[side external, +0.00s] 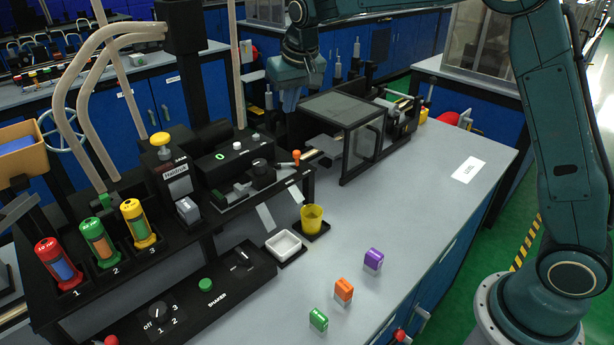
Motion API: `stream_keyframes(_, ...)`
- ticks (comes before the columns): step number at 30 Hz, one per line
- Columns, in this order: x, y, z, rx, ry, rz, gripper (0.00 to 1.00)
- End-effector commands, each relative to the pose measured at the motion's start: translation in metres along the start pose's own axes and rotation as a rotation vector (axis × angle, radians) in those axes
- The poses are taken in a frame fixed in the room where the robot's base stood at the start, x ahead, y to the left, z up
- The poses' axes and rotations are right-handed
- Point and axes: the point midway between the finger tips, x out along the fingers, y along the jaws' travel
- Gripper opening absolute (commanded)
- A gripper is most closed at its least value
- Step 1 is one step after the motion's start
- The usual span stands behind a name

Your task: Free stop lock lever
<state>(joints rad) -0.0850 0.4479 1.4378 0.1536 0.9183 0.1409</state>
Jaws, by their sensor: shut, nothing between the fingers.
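My gripper (290,108) points down at the upper middle, behind the black bench machine (235,165). It is small and dark here; it is shut, with nothing seen in it. No part is legibly marked as the stop lock lever. A small orange-topped post (296,156) stands at the right end of the machine, below my gripper in the picture and apart from it. A dark round part (263,172) and small grey and green fittings sit on the machine's deck. I cannot tell which of these is the lever.
A dark-framed clear guard box (345,125) stands right of my gripper. A yellow cup (312,218), a white tray (284,244) and purple (373,259), orange (343,290) and green (318,320) blocks are in front. The bench top (430,185) at right is mostly clear.

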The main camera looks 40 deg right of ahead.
Motion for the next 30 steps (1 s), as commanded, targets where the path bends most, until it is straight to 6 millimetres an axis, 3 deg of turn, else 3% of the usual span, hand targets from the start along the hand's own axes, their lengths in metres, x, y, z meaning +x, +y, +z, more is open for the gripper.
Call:
stream_keyframes(8, 0.014, 0.0, 0.0, 0.0, -0.003, 0.001, 0.0)
stream_keyframes(27, 0.098, 0.001, 0.001, 0.001, -0.003, 0.001, 0.0)
stream_keyframes(30, 0.098, 0.0, 0.005, 0.0, 0.001, 0.0, 0.0)
